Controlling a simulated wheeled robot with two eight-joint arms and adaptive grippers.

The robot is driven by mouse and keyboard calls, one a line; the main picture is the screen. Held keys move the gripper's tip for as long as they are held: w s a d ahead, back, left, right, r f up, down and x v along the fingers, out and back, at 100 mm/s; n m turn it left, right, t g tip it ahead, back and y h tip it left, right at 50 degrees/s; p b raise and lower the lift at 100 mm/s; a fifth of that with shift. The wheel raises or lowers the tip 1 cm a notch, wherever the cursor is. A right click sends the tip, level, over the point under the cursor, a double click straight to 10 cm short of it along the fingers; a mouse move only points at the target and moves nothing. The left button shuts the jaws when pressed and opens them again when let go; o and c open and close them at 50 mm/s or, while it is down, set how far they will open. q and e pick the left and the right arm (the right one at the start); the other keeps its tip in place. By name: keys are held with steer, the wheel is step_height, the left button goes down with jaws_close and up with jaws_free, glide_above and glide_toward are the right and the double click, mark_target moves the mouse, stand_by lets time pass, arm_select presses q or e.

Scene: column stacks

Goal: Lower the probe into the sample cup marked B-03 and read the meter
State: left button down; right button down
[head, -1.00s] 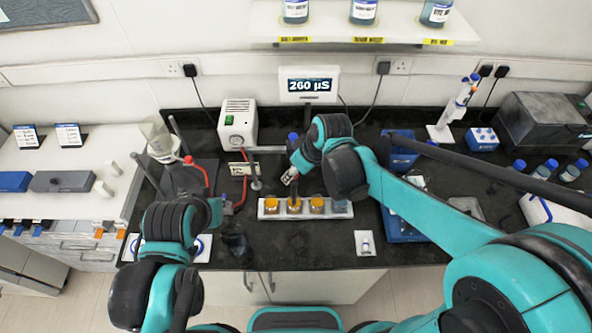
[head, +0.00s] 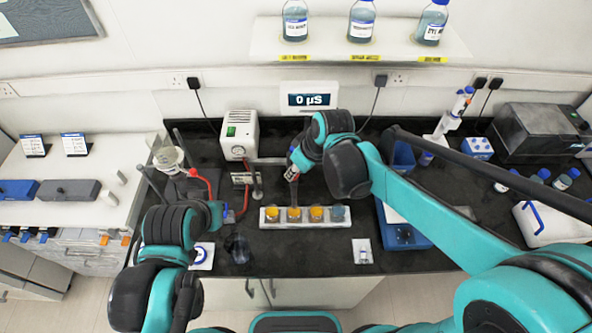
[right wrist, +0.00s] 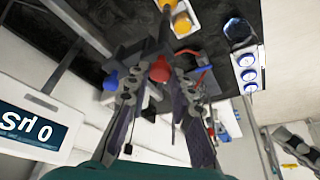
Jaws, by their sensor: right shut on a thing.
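My right gripper (head: 292,174) is above the white cup tray (head: 268,222), shut on the slim dark probe (head: 294,190), which hangs roughly upright over the second cup from the left. Whether its tip is inside the cup is unclear. The tray holds orange cups (head: 316,214) and a blue-grey cup (head: 338,213); their marks are too small to read. The wall meter (head: 309,100) reads 0 µS; it also shows in the right wrist view (right wrist: 38,128). My left gripper (head: 226,210) is left of the tray, its fingers too dark to judge.
A glass beaker (head: 238,248) stands left of the tray, near the front edge. A white box instrument (head: 238,135) and a clamp stand are behind. A blue tray (head: 405,235) lies to the right. Dark bench in front of the cups is mostly clear.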

steer(key=c, duration=1.3)
jaws_free()
steer(key=v, duration=1.2)
